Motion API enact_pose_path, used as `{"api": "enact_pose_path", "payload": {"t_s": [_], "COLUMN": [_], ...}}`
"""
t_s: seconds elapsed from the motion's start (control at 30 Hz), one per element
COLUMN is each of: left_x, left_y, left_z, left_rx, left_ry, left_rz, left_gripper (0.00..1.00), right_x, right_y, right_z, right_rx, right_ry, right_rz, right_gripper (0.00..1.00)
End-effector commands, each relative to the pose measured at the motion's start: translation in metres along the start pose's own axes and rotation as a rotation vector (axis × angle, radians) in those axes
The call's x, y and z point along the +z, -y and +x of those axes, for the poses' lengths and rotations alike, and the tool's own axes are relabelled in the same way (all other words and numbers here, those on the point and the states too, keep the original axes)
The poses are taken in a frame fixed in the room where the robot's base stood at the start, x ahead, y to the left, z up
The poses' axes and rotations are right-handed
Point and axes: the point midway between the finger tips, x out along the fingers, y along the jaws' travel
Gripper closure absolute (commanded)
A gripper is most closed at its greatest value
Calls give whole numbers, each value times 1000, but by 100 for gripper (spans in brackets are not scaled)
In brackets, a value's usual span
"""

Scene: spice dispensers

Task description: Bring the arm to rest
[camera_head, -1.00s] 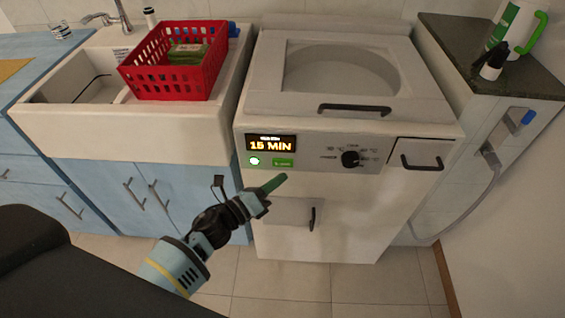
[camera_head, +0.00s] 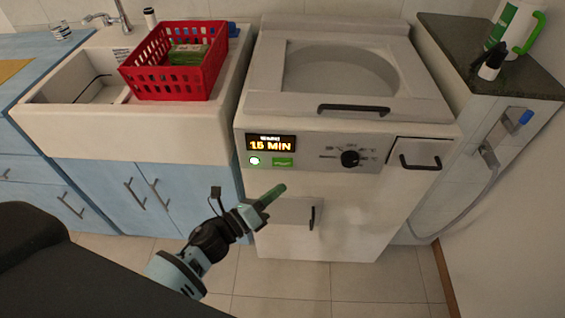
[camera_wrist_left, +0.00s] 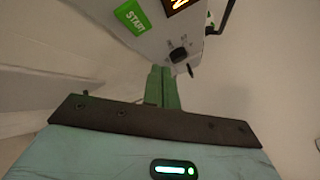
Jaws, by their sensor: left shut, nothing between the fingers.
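My left gripper (camera_head: 272,194) has green fingers, pressed together with nothing between them. In the head view it is in front of the white washing machine (camera_head: 350,220), below the lit display (camera_head: 270,145) and green button (camera_head: 283,162). From this view I cannot tell the gap to the machine's front. In the left wrist view the shut fingers (camera_wrist_left: 163,85) point toward the machine's panel, with the green START button (camera_wrist_left: 132,17) and a dark knob (camera_wrist_left: 179,55) beyond. The display reads 15 MIN. My right gripper is not in view.
A red basket (camera_head: 174,60) with a green item in it stands on the white sink (camera_head: 110,125) at the left. A dark counter (camera_head: 470,45) with bottles is at the right. Tiled floor (camera_head: 330,285) is clear in front of the machine.

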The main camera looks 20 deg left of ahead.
Motion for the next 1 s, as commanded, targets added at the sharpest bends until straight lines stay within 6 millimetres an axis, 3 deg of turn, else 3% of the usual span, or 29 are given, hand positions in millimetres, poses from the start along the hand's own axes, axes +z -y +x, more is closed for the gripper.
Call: {"api": "enact_pose_path", "payload": {"t_s": [0.3,0.47,0.77,1.0], "left_x": [0,-7,-44,-83], "left_y": [0,0,0,22], "left_z": [0,-22,-129,-228], "left_rx": [0,63,366,613], "left_ry": [0,24,214,475], "left_rz": [0,-183,-1032,-1701], "left_gripper": [100,100,100,100], "right_x": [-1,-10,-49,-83], "right_y": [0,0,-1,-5], "right_z": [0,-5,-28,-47], "right_rx": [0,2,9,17], "right_ry": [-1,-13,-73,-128], "right_rz": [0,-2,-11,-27], "right_gripper": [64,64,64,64]}}
